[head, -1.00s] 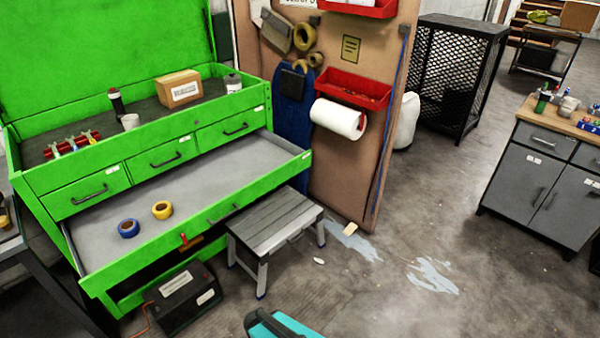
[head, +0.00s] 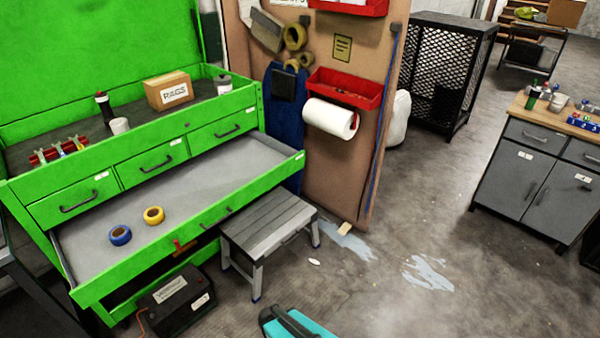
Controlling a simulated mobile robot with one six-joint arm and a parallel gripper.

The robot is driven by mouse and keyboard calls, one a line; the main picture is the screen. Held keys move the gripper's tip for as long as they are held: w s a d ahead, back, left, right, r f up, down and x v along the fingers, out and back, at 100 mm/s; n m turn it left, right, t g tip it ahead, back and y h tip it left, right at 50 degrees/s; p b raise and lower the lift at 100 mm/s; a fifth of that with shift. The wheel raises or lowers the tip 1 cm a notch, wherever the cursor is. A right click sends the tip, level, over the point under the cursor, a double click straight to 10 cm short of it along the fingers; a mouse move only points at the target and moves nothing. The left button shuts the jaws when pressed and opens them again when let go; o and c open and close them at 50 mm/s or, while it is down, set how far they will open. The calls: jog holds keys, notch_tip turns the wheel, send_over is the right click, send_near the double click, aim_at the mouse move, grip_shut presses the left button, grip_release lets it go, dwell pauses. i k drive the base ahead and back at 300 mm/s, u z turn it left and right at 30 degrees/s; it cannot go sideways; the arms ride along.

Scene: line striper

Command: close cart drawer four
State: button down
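The green tool cart (head: 45,186) stands at the left with its lid up. Its wide lower drawer (head: 235,163) is pulled well out toward me, below a row of three small shut drawers. A blue tape roll (head: 120,235) and a yellow tape roll (head: 154,215) lie inside the open drawer, toward its front left. The drawer front has a dark handle (head: 216,215), and a red-handled thing (head: 184,247) is at its lower edge. I cannot tell which drawer bears the number four. My gripper is not in view.
A grey step stool (head: 268,225) stands right beside the open drawer's front. A black battery box (head: 176,298) sits on the floor below the drawer. A teal object (head: 290,323) is at the bottom edge. The floor (head: 380,300) to the right is mostly clear, with pale spills.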

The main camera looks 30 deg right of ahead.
aim_at(194, 195)
jog(key=i, duration=1)
jog(key=z, duration=0.05)
